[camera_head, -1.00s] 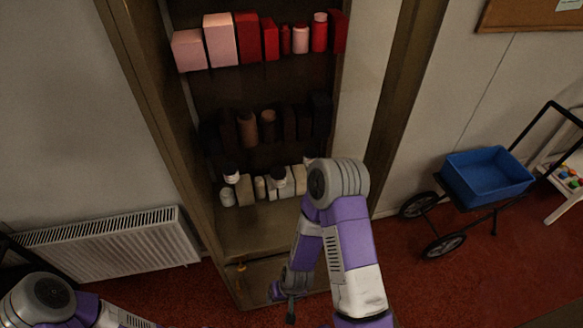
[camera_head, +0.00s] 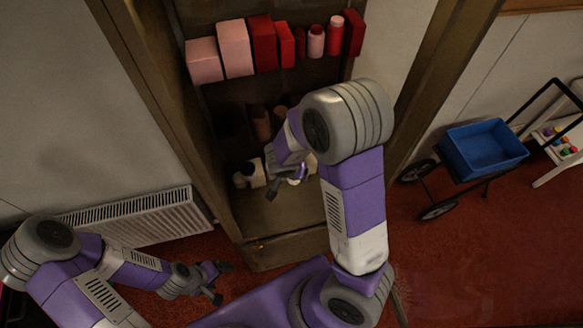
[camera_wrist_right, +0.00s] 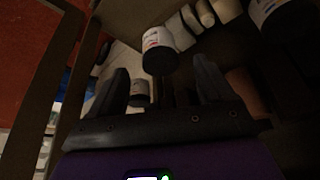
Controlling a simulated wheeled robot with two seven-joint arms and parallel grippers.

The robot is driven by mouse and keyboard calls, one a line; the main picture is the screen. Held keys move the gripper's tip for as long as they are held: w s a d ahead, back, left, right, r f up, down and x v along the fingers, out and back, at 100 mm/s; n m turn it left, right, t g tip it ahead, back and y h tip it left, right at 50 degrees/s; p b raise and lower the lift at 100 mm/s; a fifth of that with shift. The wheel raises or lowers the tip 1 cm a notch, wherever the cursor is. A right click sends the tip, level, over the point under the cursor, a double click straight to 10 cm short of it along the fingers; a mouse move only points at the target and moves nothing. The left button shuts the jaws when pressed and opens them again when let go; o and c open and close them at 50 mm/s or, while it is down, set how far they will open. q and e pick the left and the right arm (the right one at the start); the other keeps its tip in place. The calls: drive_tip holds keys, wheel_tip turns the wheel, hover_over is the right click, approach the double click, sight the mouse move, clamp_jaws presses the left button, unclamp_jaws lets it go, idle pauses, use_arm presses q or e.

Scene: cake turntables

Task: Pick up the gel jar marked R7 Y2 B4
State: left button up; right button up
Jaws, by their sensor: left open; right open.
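My right gripper (camera_head: 272,180) is at the lowest visible shelf, open. In the right wrist view its fingers (camera_wrist_right: 161,85) are apart, and a white jar with a dark end (camera_wrist_right: 158,48) shows just beyond and between their tips. Its label has red and blue marks, too small to read. A second dark-ended jar (camera_wrist_right: 280,14) is at the upper right, and another jar (camera_wrist_right: 138,93) shows between the fingers, farther off. In the head view a pale jar (camera_head: 257,174) stands left of my right gripper, which partly hides the shelf. My left gripper (camera_head: 221,283) is open, low and empty.
The wooden bookcase (camera_head: 262,249) has red and pink boxes (camera_head: 236,48) and bottles above, dark items (camera_head: 260,122) in the middle, and pale items (camera_wrist_right: 190,20) beside the jars. A radiator (camera_head: 140,218) is at left. A blue cart (camera_head: 483,150) stands at right.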

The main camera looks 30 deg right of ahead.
drive_tip(key=shift+w+d+f, duration=0.1)
drive_tip(key=shift+d+f, duration=0.05)
drive_tip(key=shift+f, duration=0.5)
drive_tip(key=b+x, duration=0.3)
drive_tip(key=x, duration=0.2)
drive_tip(key=shift+w+d+f, duration=0.1)
drive_tip(key=shift+w+f, duration=0.05)
drive_tip(key=shift+c, duration=0.6)
drive_tip(key=c, duration=0.9)
